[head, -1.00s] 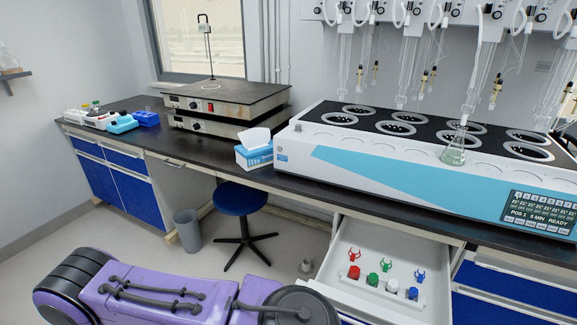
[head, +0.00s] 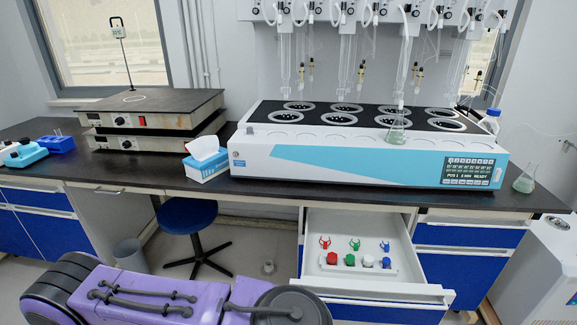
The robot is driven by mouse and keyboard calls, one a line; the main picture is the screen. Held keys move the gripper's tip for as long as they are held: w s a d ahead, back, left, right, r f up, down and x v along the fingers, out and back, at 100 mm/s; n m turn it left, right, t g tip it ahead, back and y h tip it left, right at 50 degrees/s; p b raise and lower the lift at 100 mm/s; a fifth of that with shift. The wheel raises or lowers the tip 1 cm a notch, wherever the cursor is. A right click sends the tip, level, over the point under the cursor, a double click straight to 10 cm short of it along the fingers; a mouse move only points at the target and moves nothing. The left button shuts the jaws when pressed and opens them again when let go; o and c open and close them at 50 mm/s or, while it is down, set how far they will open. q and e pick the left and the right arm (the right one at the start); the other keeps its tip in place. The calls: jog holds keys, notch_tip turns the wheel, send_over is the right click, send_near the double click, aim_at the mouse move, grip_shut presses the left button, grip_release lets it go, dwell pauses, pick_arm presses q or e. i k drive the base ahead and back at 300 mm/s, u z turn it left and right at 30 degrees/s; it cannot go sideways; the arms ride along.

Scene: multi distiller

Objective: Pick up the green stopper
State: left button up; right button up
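The green stopper (head: 350,260) is small and stands in an open white drawer (head: 420,275) below the bench. It is in a row between a red stopper (head: 332,258) and a white one (head: 368,262), with a blue stopper (head: 386,263) at the right end. Behind the row are a red clip (head: 325,242), a green clip (head: 355,244) and a blue clip (head: 385,247). A purple arm part of mine crosses the lower left, in front and to the left of the drawer. Neither gripper is in view.
The distiller (head: 330,165) stands on the dark bench (head: 130,172) above the drawer, with a flask (head: 397,133) on it. Another flask (head: 526,178) stands at the right end. A tissue box (head: 205,163) is on the bench. A blue stool (head: 182,216) stands left of the drawer.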

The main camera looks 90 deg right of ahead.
aim_at(350, 258)
jog(key=z, duration=2.75)
